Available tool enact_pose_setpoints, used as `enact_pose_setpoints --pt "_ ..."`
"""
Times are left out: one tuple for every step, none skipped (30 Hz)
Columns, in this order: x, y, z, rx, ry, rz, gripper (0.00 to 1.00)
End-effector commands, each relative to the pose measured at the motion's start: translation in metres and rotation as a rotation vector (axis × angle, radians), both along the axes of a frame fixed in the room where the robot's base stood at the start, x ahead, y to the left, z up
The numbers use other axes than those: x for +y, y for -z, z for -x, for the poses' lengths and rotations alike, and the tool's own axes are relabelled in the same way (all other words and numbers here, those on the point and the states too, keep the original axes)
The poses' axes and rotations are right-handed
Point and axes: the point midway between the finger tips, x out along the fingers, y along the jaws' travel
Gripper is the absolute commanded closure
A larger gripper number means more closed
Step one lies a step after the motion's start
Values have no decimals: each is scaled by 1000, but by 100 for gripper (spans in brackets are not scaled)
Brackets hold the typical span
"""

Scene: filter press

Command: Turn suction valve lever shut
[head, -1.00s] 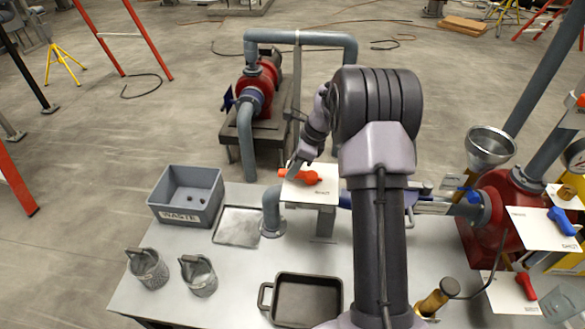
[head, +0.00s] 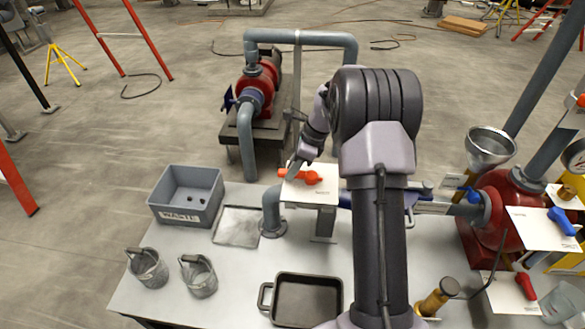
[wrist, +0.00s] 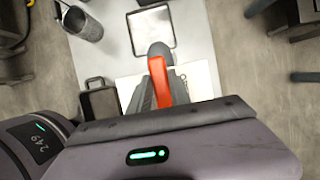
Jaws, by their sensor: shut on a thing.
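An orange lever (head: 309,178) sits over a white label plate (head: 318,192) on top of a grey pipe at the table's back edge. In the head view my gripper (head: 293,169) is at the lever's left end, partly hidden behind my wrist. In the wrist view the orange lever (wrist: 160,77) runs between the grey fingers of my gripper (wrist: 161,92), which is shut on it. The plate (wrist: 197,76) shows below the lever there, and only part of its lettering is visible.
A grey waste bin (head: 187,213), a flat tray (head: 237,227), two metal cups (head: 148,267) and a black pan (head: 306,303) stand on the table. At the right are a red pump (head: 497,212), a funnel (head: 490,148) and a blue lever (head: 561,221). A red pump (head: 262,82) stands behind.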

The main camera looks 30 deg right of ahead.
Motion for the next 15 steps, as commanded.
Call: enact_pose_setpoints --pt "0 0 0 0 0 0 100" --pt "0 0 0 0 -1 0 100" --pt "0 0 0 1 -4 0 100" --pt "0 0 1 0 -7 0 100" --pt "0 -1 1 1 -11 0 100" --pt "1 -1 1 1 -20 -1 100" --pt "1 -1 2 1 -29 -1 100" --pt "1 -2 2 1 -38 -1 100" --pt "2 -2 3 2 -55 -1 100" --pt "2 -2 4 3 -68 -2 100" --pt "3 -3 5 2 -85 -1 100" --pt "3 -4 6 2 -110 -1 100" --pt "4 -4 7 2 -131 -1 100" --pt "4 -4 8 2 -154 -1 100" --pt "5 -5 9 2 -186 -2 100"
